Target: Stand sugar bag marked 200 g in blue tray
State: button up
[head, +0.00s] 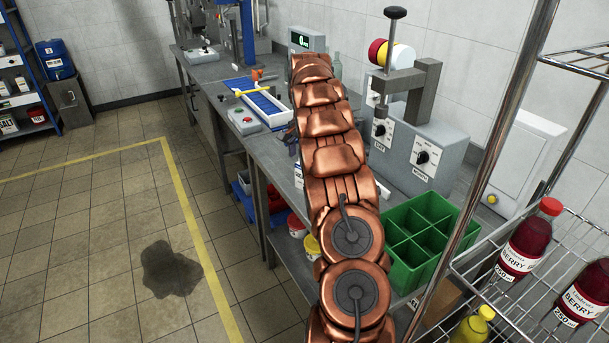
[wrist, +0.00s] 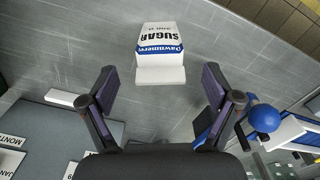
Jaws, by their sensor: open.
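A sugar bag (wrist: 160,42), white with a blue band and upside-down "SUGAR" lettering, is on the grey bench top (wrist: 75,45) in the wrist view. A blue slatted tray (head: 262,102) with a white surround lies on the bench left of my arm; a blue and white edge shows at right in the wrist view (wrist: 285,132).
A green divided crate (head: 412,245) and a grey control box (head: 410,150) are right of my arm. A scale (head: 243,121) and a yellow-handled tool (head: 255,88) are by the tray. A wire rack (head: 485,260) with red bottles stands at the near right.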

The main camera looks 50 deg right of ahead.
jog(key=shift+f+p, duration=1.1)
jog(key=shift+f, duration=2.05)
jog(key=c, duration=1.5)
jog(key=shift+r, duration=0.15)
